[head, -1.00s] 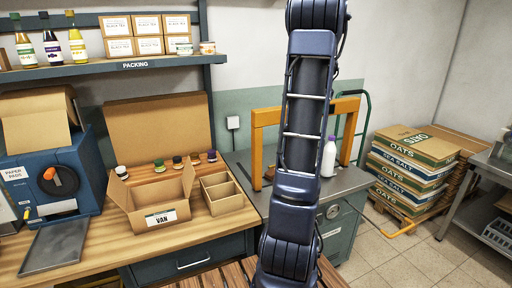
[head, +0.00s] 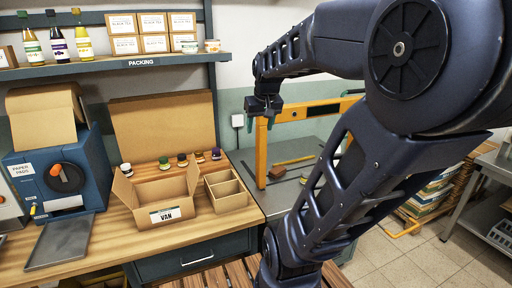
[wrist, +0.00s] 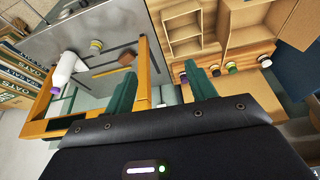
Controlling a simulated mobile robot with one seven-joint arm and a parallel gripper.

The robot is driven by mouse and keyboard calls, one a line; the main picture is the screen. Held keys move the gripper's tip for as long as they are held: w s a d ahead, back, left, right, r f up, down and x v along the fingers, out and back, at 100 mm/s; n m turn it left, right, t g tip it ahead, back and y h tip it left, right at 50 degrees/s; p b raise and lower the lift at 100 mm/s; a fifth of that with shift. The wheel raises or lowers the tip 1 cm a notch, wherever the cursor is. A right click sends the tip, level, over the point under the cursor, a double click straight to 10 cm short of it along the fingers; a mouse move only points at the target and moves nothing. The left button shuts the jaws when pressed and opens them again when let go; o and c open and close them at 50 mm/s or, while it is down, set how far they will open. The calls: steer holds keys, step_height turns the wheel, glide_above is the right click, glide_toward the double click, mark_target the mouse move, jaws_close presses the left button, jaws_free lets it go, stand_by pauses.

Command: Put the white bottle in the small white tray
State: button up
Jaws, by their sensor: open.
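The white bottle (wrist: 66,66) with a purple cap shows in the wrist view, on the grey metal bench top near the orange frame. In the head view it is hidden behind my arm. My gripper (head: 263,118) hangs above the left post of the orange frame in the head view. In the wrist view its green fingers (wrist: 161,72) are apart with nothing held between them, and the bottle lies well to their left. I cannot make out the small white tray in either view.
An orange frame (head: 261,152) stands on the metal bench, with a brown wooden-topped object (head: 293,160) inside it. On the wooden bench are an open carton (head: 165,198), a divided box (head: 230,200), several small jars and a grey tray (head: 60,241). A loaded shelf (head: 110,66) is above.

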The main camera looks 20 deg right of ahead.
steer(key=s+a+f, duration=0.3)
steer(key=s+a, duration=0.2)
steer(key=s, duration=0.3)
steer(key=shift+f+n, duration=0.25)
steer(key=shift+n, duration=0.05)
steer(key=shift+d, duration=0.1)
stand_by(0.7)
